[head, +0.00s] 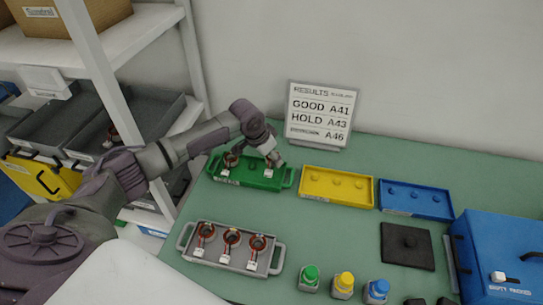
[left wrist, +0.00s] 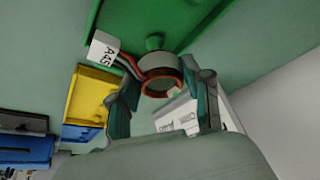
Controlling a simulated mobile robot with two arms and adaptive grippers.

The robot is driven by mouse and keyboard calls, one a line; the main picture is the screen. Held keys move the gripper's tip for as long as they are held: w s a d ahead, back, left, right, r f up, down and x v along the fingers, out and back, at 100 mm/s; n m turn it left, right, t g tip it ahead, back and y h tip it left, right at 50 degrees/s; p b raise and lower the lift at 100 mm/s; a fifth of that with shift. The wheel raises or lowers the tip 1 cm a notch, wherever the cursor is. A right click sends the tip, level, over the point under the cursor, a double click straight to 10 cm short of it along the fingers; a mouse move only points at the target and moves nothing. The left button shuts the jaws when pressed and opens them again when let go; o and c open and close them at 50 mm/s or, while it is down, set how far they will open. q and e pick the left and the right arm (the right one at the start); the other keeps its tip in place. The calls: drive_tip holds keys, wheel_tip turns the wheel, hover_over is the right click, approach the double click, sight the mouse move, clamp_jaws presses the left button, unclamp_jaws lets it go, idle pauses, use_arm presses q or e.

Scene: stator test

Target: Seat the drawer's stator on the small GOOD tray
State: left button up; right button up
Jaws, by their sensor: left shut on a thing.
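The green tray (head: 228,180) stands at the back left of the bench, below the results sign. One stator (head: 231,159) with a white tag is at its left end. My left gripper (head: 272,157) is over the tray's right part, shut on another stator. In the left wrist view this held stator (left wrist: 160,74) is a copper-lined ring between the two fingers, with red and dark leads to a white tag (left wrist: 102,49). A green peg (left wrist: 155,42) of the tray shows just beyond the ring. I cannot tell whether the stator touches the tray. My right gripper is not in view.
A grey tray (head: 213,262) with several stators stands in front. A yellow tray (head: 335,197) and a blue tray (head: 425,212) lie to the right. The results sign (head: 321,113) stands behind.

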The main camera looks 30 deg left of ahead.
use_arm(q)
drive_tip(key=shift+f+b, duration=0.35)
drive_tip(key=shift+f, duration=0.25)
drive_tip(key=shift+f, duration=0.35)
drive_tip(key=shift+f, duration=0.6)
drive_tip(key=shift+f, duration=0.2)
idle(0.3)
drive_tip(key=o, duration=1.1)
